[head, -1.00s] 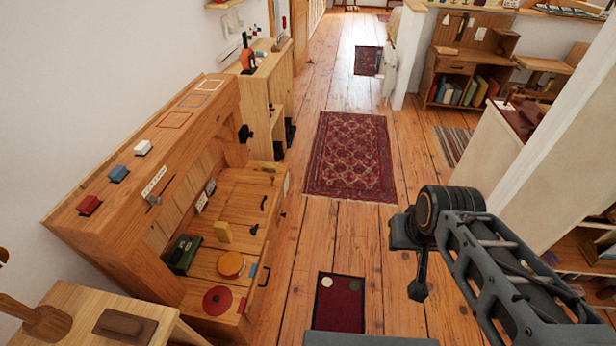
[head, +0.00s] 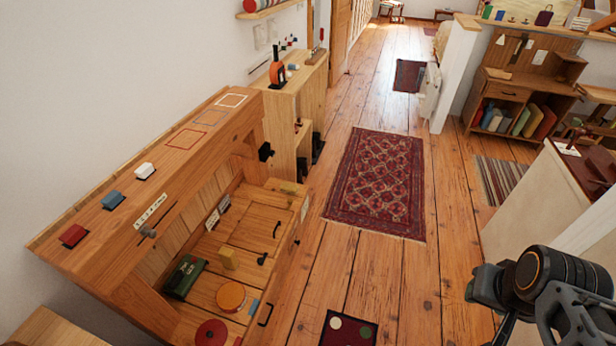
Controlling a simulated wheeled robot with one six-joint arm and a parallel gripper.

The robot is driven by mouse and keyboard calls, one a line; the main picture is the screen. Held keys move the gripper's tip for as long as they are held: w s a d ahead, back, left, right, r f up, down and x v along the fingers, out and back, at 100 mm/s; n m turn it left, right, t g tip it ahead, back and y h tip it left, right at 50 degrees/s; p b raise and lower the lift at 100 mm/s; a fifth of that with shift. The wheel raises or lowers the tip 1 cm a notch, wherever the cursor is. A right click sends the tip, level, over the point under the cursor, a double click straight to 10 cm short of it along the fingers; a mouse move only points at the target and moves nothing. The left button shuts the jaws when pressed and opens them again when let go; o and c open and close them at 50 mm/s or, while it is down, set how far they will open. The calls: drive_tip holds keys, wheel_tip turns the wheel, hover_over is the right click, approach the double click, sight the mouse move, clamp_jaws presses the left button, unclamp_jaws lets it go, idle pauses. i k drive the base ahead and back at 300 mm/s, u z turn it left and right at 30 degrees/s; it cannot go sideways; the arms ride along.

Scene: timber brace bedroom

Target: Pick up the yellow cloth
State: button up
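I cannot make out a clear yellow cloth in the head view. A small upright yellow block-like thing (head: 229,258) stands inside the open wooden desk; I cannot tell whether it is cloth. A small yellowish thing (head: 289,187) lies at the desk's far end, too small to identify. A round orange-yellow thing (head: 230,296) lies on the desk's lower surface. My gripper (head: 503,328) is at the lower right, dark and partly cut off by the bottom edge, well apart from the desk. Its fingers do not show clearly.
The wooden desk (head: 120,222) bears red, blue and white blocks on its top ledge. A dark green box (head: 185,276) and red disc (head: 211,333) are inside it. A patterned rug (head: 380,186) lies on open floor. A cabinet (head: 503,214) stands at right.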

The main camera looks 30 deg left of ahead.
sight(287, 187)
drive_tip(key=u, duration=0.1)
drive_tip(key=i, duration=1.85)
drive_tip(key=u, duration=1.2)
drive_tip(key=i, duration=0.95)
drive_tip(key=u, duration=1.4)
drive_tip(key=i, duration=0.35)
drive_tip(key=u, duration=0.25)
